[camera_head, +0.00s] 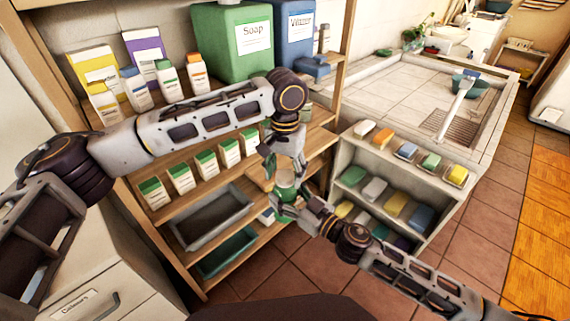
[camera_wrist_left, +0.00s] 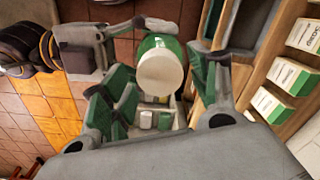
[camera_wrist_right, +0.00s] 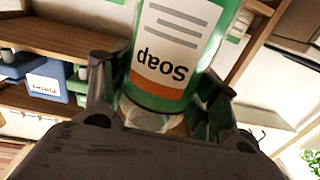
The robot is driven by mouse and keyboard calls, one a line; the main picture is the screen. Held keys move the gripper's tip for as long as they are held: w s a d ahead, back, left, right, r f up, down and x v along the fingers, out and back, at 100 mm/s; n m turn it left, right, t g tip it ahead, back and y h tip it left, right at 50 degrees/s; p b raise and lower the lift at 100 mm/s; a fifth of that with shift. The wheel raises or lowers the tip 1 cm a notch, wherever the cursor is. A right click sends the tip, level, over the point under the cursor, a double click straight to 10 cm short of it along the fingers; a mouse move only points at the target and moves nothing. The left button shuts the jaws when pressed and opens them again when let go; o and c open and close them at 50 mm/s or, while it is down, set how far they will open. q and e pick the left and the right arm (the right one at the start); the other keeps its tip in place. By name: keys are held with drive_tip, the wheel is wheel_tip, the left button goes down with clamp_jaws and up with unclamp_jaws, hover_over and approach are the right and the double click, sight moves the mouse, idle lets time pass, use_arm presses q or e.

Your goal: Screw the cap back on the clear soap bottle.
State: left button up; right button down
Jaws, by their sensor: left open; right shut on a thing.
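The soap bottle (camera_head: 286,181) has a green body and a pale round top. In the right wrist view its white label with an orange stripe (camera_wrist_right: 172,45) reads "Soap" upside down. My right gripper (camera_head: 287,200) is shut around the bottle and holds it in the air in front of the shelves. My left gripper (camera_head: 284,158) is open just above the bottle. In the left wrist view the pale round top (camera_wrist_left: 160,73) lies between its spread fingers. I cannot tell whether this top is the cap or the bare bottle top, and no separate cap is identifiable.
A wooden shelf unit (camera_head: 180,225) stands behind, with a large green soap jug (camera_head: 232,55), a blue water jug (camera_head: 292,30), small bottles and cartons. A white rack (camera_head: 345,150) with coloured soap bars is to the right, under the tiled washbasin (camera_head: 400,90). The tiled floor (camera_head: 325,275) in front is clear.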

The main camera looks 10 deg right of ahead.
use_arm(q)
drive_tip(key=shift+f, duration=0.2)
drive_tip(key=shift+c, duration=0.4)
drive_tip(key=c, duration=1)
drive_tip(key=shift+m, duration=0.3)
drive_tip(key=m, duration=1.1)
drive_tip(key=o, duration=1.1)
